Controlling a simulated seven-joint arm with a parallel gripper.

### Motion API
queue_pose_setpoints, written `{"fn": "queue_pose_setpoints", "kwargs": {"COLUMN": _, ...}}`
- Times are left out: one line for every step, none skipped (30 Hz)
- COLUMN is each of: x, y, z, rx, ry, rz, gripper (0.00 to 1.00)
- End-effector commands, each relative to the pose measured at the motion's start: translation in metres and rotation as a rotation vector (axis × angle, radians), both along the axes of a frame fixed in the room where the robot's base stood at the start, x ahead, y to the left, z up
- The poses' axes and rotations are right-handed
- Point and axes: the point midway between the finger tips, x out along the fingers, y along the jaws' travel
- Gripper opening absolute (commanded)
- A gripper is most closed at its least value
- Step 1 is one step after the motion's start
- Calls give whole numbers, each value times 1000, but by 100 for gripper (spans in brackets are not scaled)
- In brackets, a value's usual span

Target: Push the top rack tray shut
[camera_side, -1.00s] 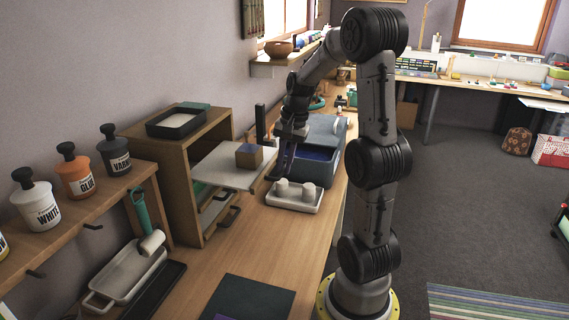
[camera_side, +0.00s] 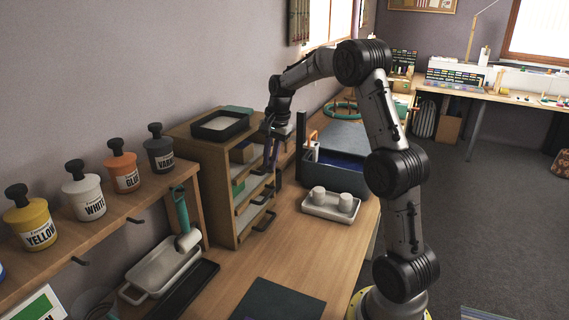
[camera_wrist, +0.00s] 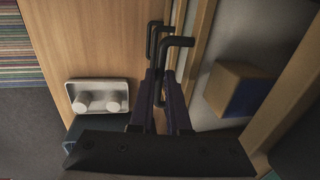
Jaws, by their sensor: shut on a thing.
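The wooden rack (camera_side: 212,185) stands against the wall with stacked trays. In the wrist view the top tray (camera_wrist: 222,55) has a pale floor and a wooden front edge, and carries a wood-and-blue block (camera_wrist: 235,88). My gripper (camera_side: 271,152) is at the front of the top tray. In the wrist view its dark fingers (camera_wrist: 168,82) are shut on the tray's black handle (camera_wrist: 178,41). The fingers partly hide the handles.
A white tray with two pale cups (camera_side: 331,205) stands right of the rack, before a blue-grey box (camera_side: 338,178). A dark shallow tray (camera_side: 220,125) sits on the rack. Several paint bottles stand on the left shelf. The front bench is partly clear.

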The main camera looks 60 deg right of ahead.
Motion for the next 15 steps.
{"fn": "queue_pose_setpoints", "kwargs": {"x": 5, "y": 0, "z": 1, "rx": 0, "ry": -2, "rz": 2, "gripper": 0}}
{"fn": "queue_pose_setpoints", "kwargs": {"x": 7, "y": 0, "z": 1, "rx": 0, "ry": -2, "rz": 1, "gripper": 0}}
{"fn": "queue_pose_setpoints", "kwargs": {"x": 9, "y": 0, "z": 1, "rx": 0, "ry": -2, "rz": 1, "gripper": 0}}
{"fn": "queue_pose_setpoints", "kwargs": {"x": 10, "y": 0, "z": 1, "rx": 0, "ry": -2, "rz": 0, "gripper": 0}}
{"fn": "queue_pose_setpoints", "kwargs": {"x": 11, "y": 0, "z": 1, "rx": -1, "ry": -3, "rz": 0, "gripper": 0}}
{"fn": "queue_pose_setpoints", "kwargs": {"x": 12, "y": 0, "z": 1, "rx": -1, "ry": -4, "rz": 0, "gripper": 0}}
{"fn": "queue_pose_setpoints", "kwargs": {"x": 12, "y": 0, "z": 1, "rx": -1, "ry": -4, "rz": 0, "gripper": 0}}
{"fn": "queue_pose_setpoints", "kwargs": {"x": 13, "y": 0, "z": 2, "rx": -1, "ry": -5, "rz": 0, "gripper": 0}}
{"fn": "queue_pose_setpoints", "kwargs": {"x": 13, "y": 0, "z": 2, "rx": -1, "ry": -6, "rz": 0, "gripper": 0}}
{"fn": "queue_pose_setpoints", "kwargs": {"x": 13, "y": 0, "z": 2, "rx": -2, "ry": -7, "rz": 0, "gripper": 0}}
{"fn": "queue_pose_setpoints", "kwargs": {"x": 14, "y": 0, "z": 2, "rx": -2, "ry": -8, "rz": 0, "gripper": 0}}
{"fn": "queue_pose_setpoints", "kwargs": {"x": 14, "y": 0, "z": 2, "rx": -2, "ry": -9, "rz": 0, "gripper": 0}}
{"fn": "queue_pose_setpoints", "kwargs": {"x": 14, "y": 0, "z": 2, "rx": -2, "ry": -10, "rz": 0, "gripper": 0}}
{"fn": "queue_pose_setpoints", "kwargs": {"x": 14, "y": 0, "z": 2, "rx": -2, "ry": -10, "rz": 0, "gripper": 0}}
{"fn": "queue_pose_setpoints", "kwargs": {"x": 15, "y": 0, "z": 2, "rx": -3, "ry": -11, "rz": -1, "gripper": 0}}
